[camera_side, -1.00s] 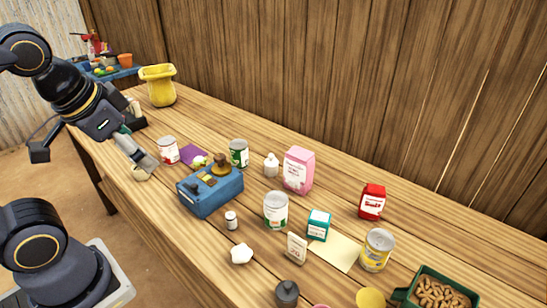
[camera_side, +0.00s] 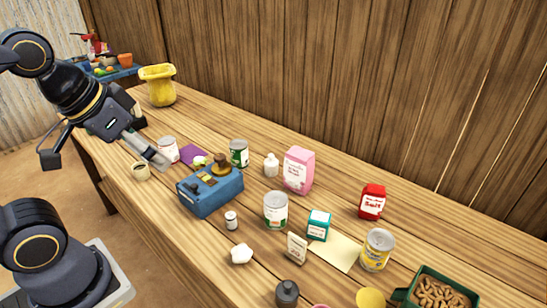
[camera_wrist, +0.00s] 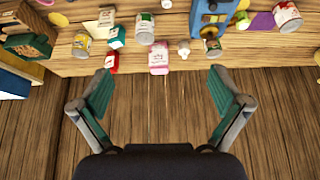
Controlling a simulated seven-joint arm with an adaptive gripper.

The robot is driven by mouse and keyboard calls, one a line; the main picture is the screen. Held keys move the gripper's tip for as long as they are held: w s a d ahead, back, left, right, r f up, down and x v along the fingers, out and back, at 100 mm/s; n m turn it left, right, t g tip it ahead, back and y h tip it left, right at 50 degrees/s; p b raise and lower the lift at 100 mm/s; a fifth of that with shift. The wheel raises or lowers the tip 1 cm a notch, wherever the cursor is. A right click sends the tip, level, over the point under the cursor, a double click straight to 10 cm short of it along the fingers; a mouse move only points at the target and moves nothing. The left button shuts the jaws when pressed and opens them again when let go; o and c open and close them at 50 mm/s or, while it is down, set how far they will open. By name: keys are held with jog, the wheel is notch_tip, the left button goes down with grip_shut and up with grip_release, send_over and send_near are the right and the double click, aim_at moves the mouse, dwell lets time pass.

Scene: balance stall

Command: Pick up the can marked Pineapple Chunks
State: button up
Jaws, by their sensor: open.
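Several cans stand upright on the wooden table, their print too small to read. A yellow-labelled can (camera_side: 376,250) stands at the right; its colour suits pineapple, but I cannot confirm the name. It shows at the left in the wrist view (camera_wrist: 82,45). The other cans are a white and green one (camera_side: 275,211), a dark green one (camera_side: 239,153) and a white and red one (camera_side: 168,150). My gripper (camera_side: 157,160) is open and empty beside the white and red can, far from the yellow one. Its spread fingers show in the wrist view (camera_wrist: 160,88).
A blue scale (camera_side: 212,196) stands between my gripper and the yellow can. A pink carton (camera_side: 298,170), a teal box (camera_side: 318,226), a red box (camera_side: 372,202) and a small beige packet (camera_side: 297,248) stand nearby. A green crate of nuts (camera_side: 442,289) is at the front right.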

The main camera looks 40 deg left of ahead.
jog(key=w+d+r+m+t, duration=0.2)
jog(key=w+d+r+m, duration=0.25)
jog(key=w+r, duration=0.65)
jog(key=m+g+h, duration=0.3)
jog(key=m+g, duration=0.2)
send_over(379, 239)
jog(key=s+a, duration=0.4)
notch_tip(379, 239, down, 26)
jog(key=r, duration=0.1)
jog(key=x, duration=1)
jog(key=shift+w+a, duration=0.1)
jog(key=shift+w, duration=0.15)
jog(key=x, duration=0.5)
jog(key=shift+w+d+f, duration=0.15)
jog(key=shift+d+f, duration=0.15)
jog(key=shift+d, duration=0.1)
